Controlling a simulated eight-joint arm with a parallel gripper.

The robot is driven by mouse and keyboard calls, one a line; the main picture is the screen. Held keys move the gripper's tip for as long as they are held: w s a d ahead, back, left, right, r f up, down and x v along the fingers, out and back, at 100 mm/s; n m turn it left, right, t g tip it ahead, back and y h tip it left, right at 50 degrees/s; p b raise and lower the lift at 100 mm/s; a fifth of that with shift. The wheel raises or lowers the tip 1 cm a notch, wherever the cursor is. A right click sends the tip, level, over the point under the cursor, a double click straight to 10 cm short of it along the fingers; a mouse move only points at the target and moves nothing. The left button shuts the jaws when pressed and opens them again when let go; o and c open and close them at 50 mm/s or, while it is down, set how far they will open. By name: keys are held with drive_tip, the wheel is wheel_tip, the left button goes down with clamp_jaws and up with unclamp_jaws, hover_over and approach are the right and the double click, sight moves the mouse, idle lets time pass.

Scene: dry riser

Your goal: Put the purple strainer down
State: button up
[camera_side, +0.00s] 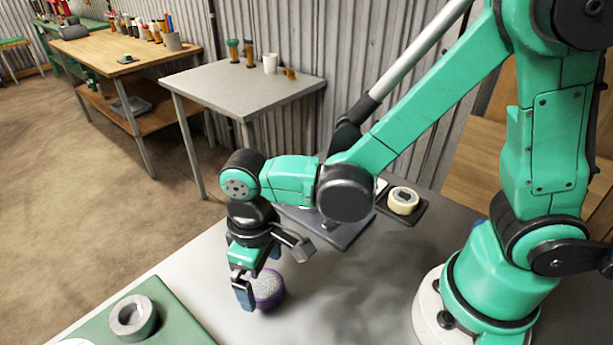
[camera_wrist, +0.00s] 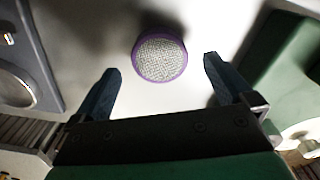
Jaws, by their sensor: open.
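The purple strainer (camera_side: 268,289) is a round piece with a purple rim and a pale mesh face. It sits on the grey table top, mesh side up. My gripper (camera_side: 246,285) is beside it in the side view and partly covers it. In the wrist view the strainer (camera_wrist: 160,56) lies ahead, between the lines of the two blue fingers and around their tips. My gripper (camera_wrist: 161,66) is open, with a gap between each finger and the strainer. I cannot tell the exact height of the fingers above the table.
A green mat (camera_side: 175,315) with a grey ring (camera_side: 133,317) on it lies at the front left. A dark grey tray (camera_side: 335,232) lies behind my gripper. A cream roll (camera_side: 403,200) sits on a dark pad further right. The table around the strainer is clear.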

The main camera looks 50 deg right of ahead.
sight(265, 288)
drive_tip(key=shift+f, duration=1.2)
drive_tip(key=c, duration=1.4)
